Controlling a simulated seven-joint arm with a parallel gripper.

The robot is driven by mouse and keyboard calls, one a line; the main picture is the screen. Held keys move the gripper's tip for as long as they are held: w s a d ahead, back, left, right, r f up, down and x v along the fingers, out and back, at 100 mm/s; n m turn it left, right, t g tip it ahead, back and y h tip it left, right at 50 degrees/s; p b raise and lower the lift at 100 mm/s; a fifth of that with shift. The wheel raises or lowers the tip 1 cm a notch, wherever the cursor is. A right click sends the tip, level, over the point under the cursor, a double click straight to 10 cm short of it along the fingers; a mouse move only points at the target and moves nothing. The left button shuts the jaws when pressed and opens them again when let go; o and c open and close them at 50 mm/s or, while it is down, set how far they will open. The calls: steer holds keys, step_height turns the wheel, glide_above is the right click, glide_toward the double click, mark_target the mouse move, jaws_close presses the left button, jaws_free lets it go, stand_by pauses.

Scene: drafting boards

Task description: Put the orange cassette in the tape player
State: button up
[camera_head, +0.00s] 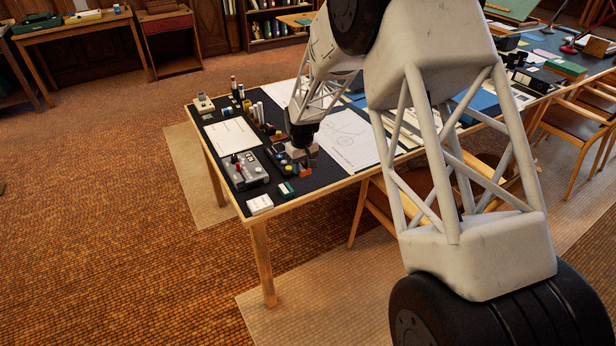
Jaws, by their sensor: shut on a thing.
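The orange cassette (306,173) shows as a small orange patch just below my gripper (303,166), near the right front edge of the dark-topped table. My gripper is shut on it; the fingers are small in this view and partly hide it. I cannot tell how far it is above the table. The grey tape player (246,169) sits flat on the table, left of my gripper and apart from it. It has dark parts and a red spot on top; its slot is too small to make out.
A dark green cassette-like box (286,189) and a white box (260,204) lie near the front corner. A white sheet (231,136) lies behind the tape player. Bottles and small items (258,112) stand farther back. A drawing sheet (347,141) lies right of my gripper.

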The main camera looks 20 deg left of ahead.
steer(key=r, duration=0.1)
glide_above(280, 149)
steer(key=shift+w+a+r, duration=0.1)
steer(key=shift+w, duration=0.05)
stand_by(0.5)
stand_by(0.5)
steer(key=shift+f, duration=2.1)
steer(key=shift+f, duration=0.65)
stand_by(1.3)
steer(key=o, duration=1.3)
steer(key=shift+r, duration=3.5)
